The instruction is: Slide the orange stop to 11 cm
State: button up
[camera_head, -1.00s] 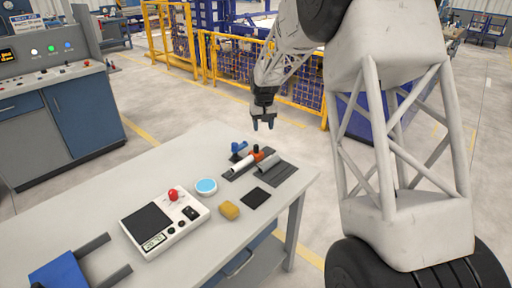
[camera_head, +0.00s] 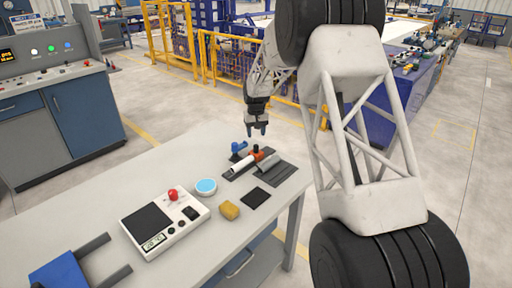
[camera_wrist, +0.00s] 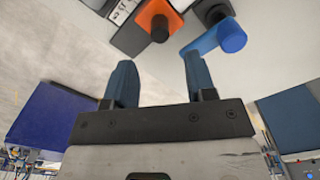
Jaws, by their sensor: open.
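The orange stop (camera_head: 257,155), with a dark knob on top, sits on a rail fixture (camera_head: 236,177) near the table's far right corner. A pale pipe (camera_head: 241,164) lies along the fixture. A blue part (camera_head: 238,146) stands just left of the stop. My gripper (camera_head: 257,132) is open and empty, above and slightly behind the stop. In the wrist view, the orange stop (camera_wrist: 157,22) is at the top centre, beyond the open fingers (camera_wrist: 157,82). The blue part (camera_wrist: 229,37) is at the upper right. Scale marks are too small to read.
A yellow fence stands behind. The air around my gripper is clear.

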aim_at(256, 145)
jog(key=shift+f, duration=3.8)
jog(key=shift+c, duration=0.2)
grip_shut()
